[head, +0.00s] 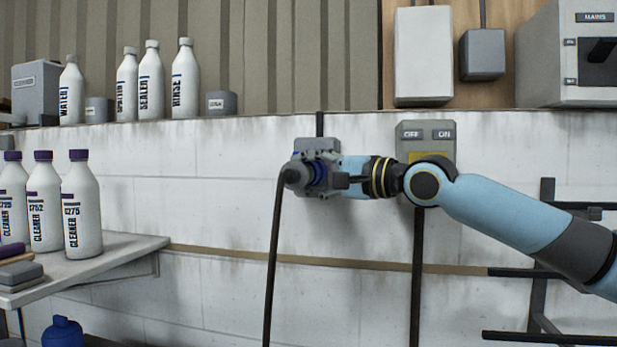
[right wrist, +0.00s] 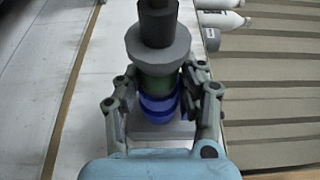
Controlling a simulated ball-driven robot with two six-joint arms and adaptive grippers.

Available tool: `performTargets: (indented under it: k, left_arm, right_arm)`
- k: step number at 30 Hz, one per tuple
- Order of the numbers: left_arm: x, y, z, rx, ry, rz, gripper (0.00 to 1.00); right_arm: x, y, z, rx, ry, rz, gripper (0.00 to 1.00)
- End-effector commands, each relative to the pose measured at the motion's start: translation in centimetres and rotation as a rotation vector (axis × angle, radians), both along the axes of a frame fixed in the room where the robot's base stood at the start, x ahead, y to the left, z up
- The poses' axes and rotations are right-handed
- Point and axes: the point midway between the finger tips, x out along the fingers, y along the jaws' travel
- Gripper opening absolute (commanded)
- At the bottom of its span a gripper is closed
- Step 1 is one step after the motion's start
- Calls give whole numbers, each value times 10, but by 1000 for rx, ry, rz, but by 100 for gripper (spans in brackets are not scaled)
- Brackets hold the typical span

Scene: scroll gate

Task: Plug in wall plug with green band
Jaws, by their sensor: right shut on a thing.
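The wall plug (right wrist: 158,42) is grey, with a green band (right wrist: 160,84) showing between my fingers in the right wrist view. My right gripper (right wrist: 160,92) is shut around the plug at the band. In the head view the right gripper (head: 320,170) reaches in from the right and holds the plug (head: 294,174) in front of a grey wall socket (head: 316,146). Blue rings (right wrist: 160,106) lie between the green band and the grey socket box (right wrist: 158,138). The plug lines up with the socket; how deep it sits is hidden. The left gripper is not in view.
A dark cable (head: 273,240) hangs from the plug. An OFF/ON switch box (head: 427,134) is on the wall behind my wrist. Cleaner bottles (head: 82,205) stand on a shelf (head: 125,250) at left. More bottles (head: 186,80) stand on the ledge above. Wall left of the plug is clear.

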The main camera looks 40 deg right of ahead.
Motion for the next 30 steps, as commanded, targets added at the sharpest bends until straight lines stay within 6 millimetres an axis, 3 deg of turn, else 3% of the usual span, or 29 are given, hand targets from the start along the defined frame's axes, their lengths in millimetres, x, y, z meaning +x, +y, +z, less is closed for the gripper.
performTargets:
  k: [30]
  left_arm:
    - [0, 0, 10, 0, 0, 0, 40]
  right_arm:
    - [-1, 0, 0, -11, -9, 10, 0]
